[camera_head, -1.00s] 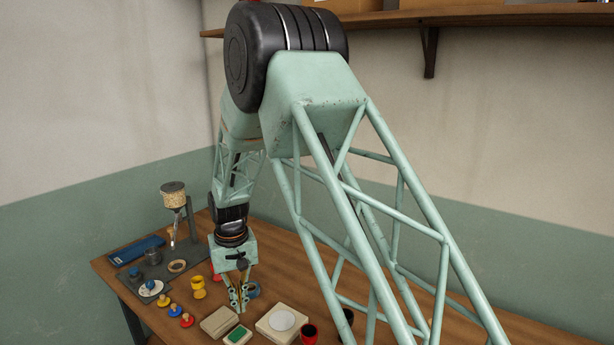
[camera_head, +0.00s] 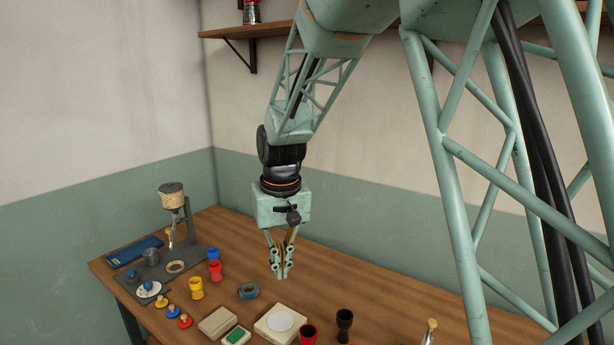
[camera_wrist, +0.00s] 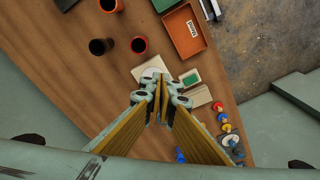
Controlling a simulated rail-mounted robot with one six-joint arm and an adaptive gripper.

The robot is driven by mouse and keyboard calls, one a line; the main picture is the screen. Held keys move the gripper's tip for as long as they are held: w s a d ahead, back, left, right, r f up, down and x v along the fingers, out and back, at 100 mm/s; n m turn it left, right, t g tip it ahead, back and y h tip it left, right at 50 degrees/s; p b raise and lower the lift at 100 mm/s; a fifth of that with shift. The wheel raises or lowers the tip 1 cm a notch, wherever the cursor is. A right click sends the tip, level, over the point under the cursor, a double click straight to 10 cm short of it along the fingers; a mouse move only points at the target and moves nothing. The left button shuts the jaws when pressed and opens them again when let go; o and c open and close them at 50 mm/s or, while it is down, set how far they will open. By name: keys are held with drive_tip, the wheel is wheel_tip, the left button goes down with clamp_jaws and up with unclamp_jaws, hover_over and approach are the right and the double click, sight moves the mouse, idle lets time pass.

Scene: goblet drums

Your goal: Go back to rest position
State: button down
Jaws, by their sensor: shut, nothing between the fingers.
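My gripper (camera_head: 280,275) is shut and empty. It points down in the air above the wooden table (camera_head: 345,272), apart from everything on it. In the wrist view the gripper's fingertips (camera_wrist: 163,84) meet in the middle. A yellow goblet drum (camera_head: 196,289), a red one (camera_head: 215,270) and a blue one (camera_head: 213,254) stand on the table left of the gripper. A blue ring-like object (camera_head: 248,290) lies near them.
A grey board (camera_head: 190,262) holds a stand with a cork-coloured top (camera_head: 172,198). Small knobbed pieces (camera_head: 184,321), a beige box (camera_head: 217,321), a pad with a white disc (camera_head: 281,323), a red cup (camera_head: 308,334) and a dark goblet (camera_head: 344,322) lie in front. A wall shelf (camera_head: 240,31) hangs above.

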drive_tip(key=s+d+r+m+t+b, duration=0.1)
drive_tip(key=s+d+r+m, duration=0.1)
drive_tip(key=s+d+r, duration=1.45)
drive_tip(key=s+d+t, duration=0.1)
drive_tip(key=s+d, duration=0.4)
drive_tip(key=s, duration=0.7)
drive_tip(key=s+d+f+m+b, duration=0.1)
drive_tip(key=s+d, duration=0.5)
drive_tip(key=s, duration=0.6)
drive_tip(key=shift+s+f+m+t+b, duration=0.25)
drive_tip(key=shift+m+t+b, duration=0.05)
drive_tip(key=shift+t, duration=0.1)
drive_tip(key=shift+w, duration=0.1)
